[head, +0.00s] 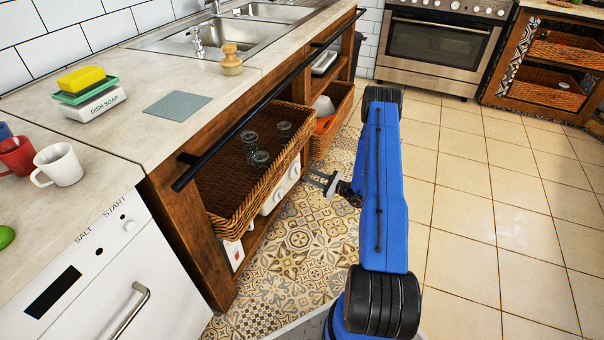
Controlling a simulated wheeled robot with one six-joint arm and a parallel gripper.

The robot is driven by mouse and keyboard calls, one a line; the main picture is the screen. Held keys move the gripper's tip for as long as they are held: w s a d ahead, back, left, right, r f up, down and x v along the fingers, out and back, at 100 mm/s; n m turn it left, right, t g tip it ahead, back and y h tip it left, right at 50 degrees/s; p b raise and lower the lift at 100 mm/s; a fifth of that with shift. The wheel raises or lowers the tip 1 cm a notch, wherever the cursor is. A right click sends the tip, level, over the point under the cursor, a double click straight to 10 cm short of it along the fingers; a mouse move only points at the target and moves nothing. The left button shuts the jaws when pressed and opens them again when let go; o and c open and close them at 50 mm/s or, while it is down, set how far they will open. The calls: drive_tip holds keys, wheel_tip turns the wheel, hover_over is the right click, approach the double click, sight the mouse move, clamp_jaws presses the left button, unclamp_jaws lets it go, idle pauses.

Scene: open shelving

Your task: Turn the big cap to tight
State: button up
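No part is clearly recognisable as the big cap. A long white unit (281,190) with small round details sits on the lower shelf under the counter, partly hidden by the wicker basket above it; its details are too small to read. My gripper (318,179) is in front of the shelving, to the right of this unit and apart from it. It points left toward the shelf and seems to hold nothing. Its finger gap is too small to judge.
A wicker basket (225,205) with several glasses sits above the white unit. A black rail (240,125) runs along the counter edge. A white dishwasher (110,275) marked SALT and START stands at left. The tiled floor (480,210) at right is clear.

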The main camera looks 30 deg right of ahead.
sight(296, 170)
drive_tip(key=shift+x, duration=2.5)
drive_tip(key=shift+c, duration=0.4)
clamp_jaws()
